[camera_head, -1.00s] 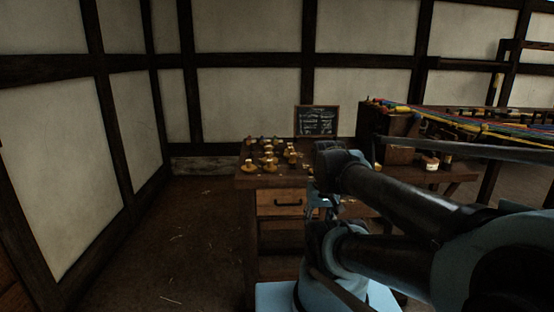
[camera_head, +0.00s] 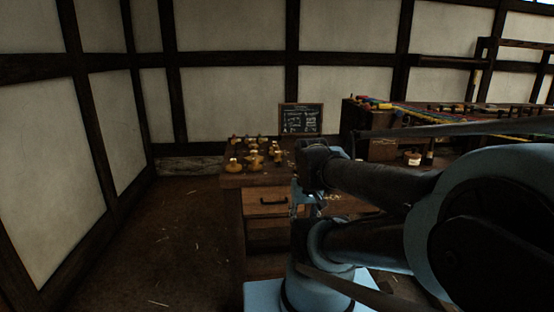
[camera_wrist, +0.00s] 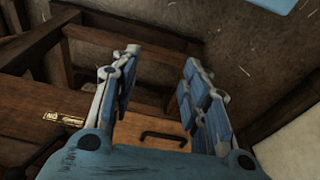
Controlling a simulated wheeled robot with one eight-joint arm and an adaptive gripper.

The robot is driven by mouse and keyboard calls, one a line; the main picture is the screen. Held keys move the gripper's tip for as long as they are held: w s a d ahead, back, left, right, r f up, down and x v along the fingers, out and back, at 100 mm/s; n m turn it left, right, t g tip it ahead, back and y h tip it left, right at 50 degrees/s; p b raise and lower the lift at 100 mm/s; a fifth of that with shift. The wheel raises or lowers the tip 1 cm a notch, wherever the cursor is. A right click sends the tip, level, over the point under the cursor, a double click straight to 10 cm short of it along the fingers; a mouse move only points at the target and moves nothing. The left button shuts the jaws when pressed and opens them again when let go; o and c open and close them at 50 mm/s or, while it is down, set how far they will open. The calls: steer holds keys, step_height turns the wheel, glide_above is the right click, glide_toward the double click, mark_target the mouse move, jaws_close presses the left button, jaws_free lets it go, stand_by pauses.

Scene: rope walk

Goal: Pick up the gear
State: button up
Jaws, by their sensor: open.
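Several small brass and golden pieces (camera_head: 256,156) stand on the left part of the wooden workbench (camera_head: 232,181). They are too small and dark for me to tell which, if any, is the gear. No gear shows in the wrist view. My gripper (camera_wrist: 161,62) is open and empty, its two blue fingers spread apart. Beyond and below it in the wrist view are a drawer front (camera_wrist: 132,128) and its dark handle (camera_wrist: 163,137). In the head view my arm hides the middle of the bench.
A small chalkboard (camera_head: 301,118) stands at the back of the bench. A rack with coloured ropes (camera_head: 400,106) and a small jar (camera_head: 414,158) are to the right. Open floor (camera_head: 170,250) lies left of the bench, up to the panelled wall.

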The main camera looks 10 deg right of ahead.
steer(key=shift+c, duration=0.9)
steer(key=w+a+r+n+g, duration=0.2)
steer(key=w+r+n, duration=1.3)
steer(key=w+r, duration=0.8)
steer(key=n, duration=0.7)
glide_above(278, 153)
steer(key=w, duration=0.1)
step_height(278, 153, down, 9)
steer(key=shift+w+a+f, duration=0.1)
steer(key=shift+a+f, duration=0.05)
steer(key=shift+d+f, duration=0.15)
steer(key=shift+f, duration=1.25)
steer(key=shift+d+f, duration=0.1)
steer(key=shift+f, duration=1.25)
